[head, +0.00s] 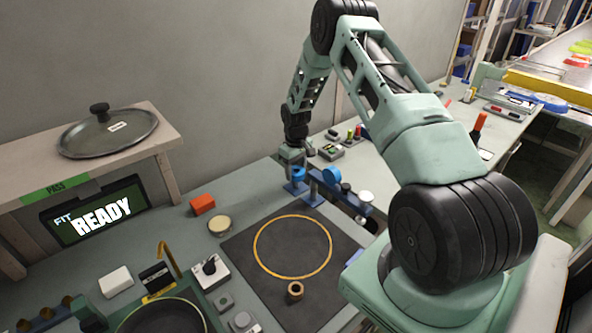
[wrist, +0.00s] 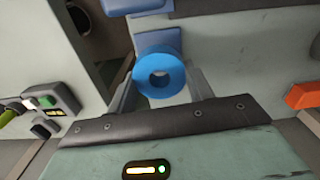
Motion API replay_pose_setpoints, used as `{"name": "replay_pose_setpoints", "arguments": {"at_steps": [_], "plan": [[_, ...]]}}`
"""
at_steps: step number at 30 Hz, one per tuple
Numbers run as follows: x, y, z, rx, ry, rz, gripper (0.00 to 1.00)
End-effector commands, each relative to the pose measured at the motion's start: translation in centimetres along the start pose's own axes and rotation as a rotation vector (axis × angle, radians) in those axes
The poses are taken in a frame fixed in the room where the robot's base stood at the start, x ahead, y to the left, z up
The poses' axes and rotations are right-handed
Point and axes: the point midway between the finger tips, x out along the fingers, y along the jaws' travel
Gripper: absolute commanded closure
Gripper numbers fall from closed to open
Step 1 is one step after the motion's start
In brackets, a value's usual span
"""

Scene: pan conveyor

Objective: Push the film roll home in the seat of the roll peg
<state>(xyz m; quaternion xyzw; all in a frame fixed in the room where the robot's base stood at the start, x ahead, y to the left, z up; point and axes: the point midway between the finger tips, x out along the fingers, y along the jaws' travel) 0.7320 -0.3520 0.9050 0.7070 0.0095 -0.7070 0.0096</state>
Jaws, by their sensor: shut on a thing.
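The film roll (wrist: 160,58) is a bright blue ring with a round hole, seen face-on in the wrist view. My gripper (wrist: 162,88) is shut on it, with one finger at each side. In the head view the roll (head: 298,173) shows just below my gripper (head: 292,160), at a darker blue stand (head: 294,189). In the wrist view a blue block (wrist: 158,40) shows right behind the roll. I take this stand for the roll peg. The seat is hidden behind the roll, and I cannot tell how far on the roll sits.
Another bright blue disc (head: 331,175) is on a blue bar (head: 345,196) close to the right. An orange block (head: 203,204) and a round tin (head: 219,225) lie to the left. A dark mat (head: 262,285) with a yellow ring is in front. Small devices (head: 331,151) stand behind.

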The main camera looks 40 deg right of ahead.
Motion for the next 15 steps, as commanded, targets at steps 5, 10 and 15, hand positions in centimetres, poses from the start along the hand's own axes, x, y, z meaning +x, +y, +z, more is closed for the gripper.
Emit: {"name": "replay_pose_setpoints", "arguments": {"at_steps": [5, 10, 15], "plan": [[-0.02, 0.01, 0.0, 0.0, 0.0, 0.0, 0.67], [0.21, 0.01, 0.0, 0.0, 0.0, 0.0, 0.67], [0.63, 0.01, -0.01, 0.0, 0.0, 0.0, 0.67]]}}
